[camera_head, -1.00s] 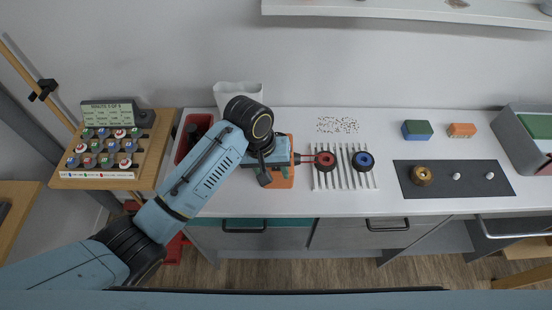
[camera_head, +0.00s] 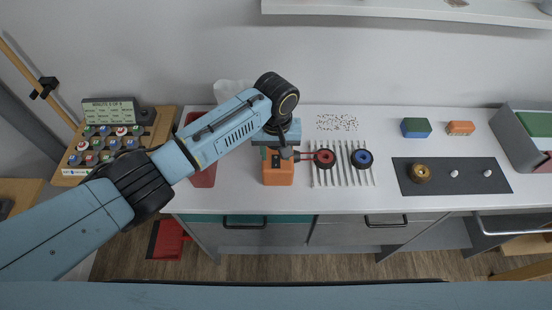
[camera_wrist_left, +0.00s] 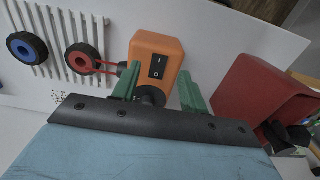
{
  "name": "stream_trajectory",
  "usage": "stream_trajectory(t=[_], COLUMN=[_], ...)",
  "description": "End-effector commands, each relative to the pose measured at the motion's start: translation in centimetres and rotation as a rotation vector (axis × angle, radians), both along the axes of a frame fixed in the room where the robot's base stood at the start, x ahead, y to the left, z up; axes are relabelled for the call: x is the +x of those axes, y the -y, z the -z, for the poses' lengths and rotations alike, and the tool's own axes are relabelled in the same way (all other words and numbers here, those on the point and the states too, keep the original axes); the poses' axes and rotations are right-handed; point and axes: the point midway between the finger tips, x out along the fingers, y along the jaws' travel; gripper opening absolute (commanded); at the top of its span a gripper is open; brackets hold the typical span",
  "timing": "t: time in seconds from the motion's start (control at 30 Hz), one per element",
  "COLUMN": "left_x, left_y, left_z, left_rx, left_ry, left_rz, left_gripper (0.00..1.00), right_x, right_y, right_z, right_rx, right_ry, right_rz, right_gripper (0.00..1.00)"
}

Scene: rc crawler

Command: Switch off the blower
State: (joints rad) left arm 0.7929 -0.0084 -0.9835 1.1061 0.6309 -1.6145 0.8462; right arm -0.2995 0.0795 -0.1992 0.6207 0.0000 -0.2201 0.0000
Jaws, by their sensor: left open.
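The blower is an orange box (camera_head: 278,174) on the white counter, left of the wheel rack. In the left wrist view the blower (camera_wrist_left: 171,48) shows a black rocker switch (camera_wrist_left: 157,67) with white marks; which side is pressed I cannot tell. My left gripper (camera_head: 278,150) is over the back part of the blower in the head view. In the left wrist view its green fingers (camera_wrist_left: 158,88) are apart with nothing held, and the blower's switch face lies beyond them. Whether they touch the blower I cannot tell. My right gripper is not in view.
A rack (camera_head: 343,177) holds a red-hubbed wheel (camera_head: 324,158) and a blue-hubbed wheel (camera_head: 361,158) right of the blower. A red bin (camera_head: 203,177) stands to its left. A dark mat (camera_head: 440,184) with small parts lies farther right.

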Motion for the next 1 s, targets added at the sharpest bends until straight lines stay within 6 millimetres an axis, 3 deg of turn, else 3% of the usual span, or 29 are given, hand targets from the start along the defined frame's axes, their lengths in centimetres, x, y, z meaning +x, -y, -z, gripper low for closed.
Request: stream_trajectory(t=[0.23,0.6,0.93,1.0], left_x=[-0.1,-0.1,0.0,0.0], left_y=[0.0,0.0,0.0,0.0], left_z=[3.3,3.8,3.8,3.8], left_rx=[0.000,-0.001,-0.001,-0.001], left_ry=[-0.001,0.000,0.000,0.000], left_rz=[0.000,0.001,0.001,0.001], left_gripper=[0.44,0.44,0.02,0.00], right_x=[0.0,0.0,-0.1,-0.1], right_y=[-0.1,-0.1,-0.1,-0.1], right_z=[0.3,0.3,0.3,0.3], right_rx=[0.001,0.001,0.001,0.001], right_ry=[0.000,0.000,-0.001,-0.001], right_rz=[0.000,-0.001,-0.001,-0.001], right_gripper=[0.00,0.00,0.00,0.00])
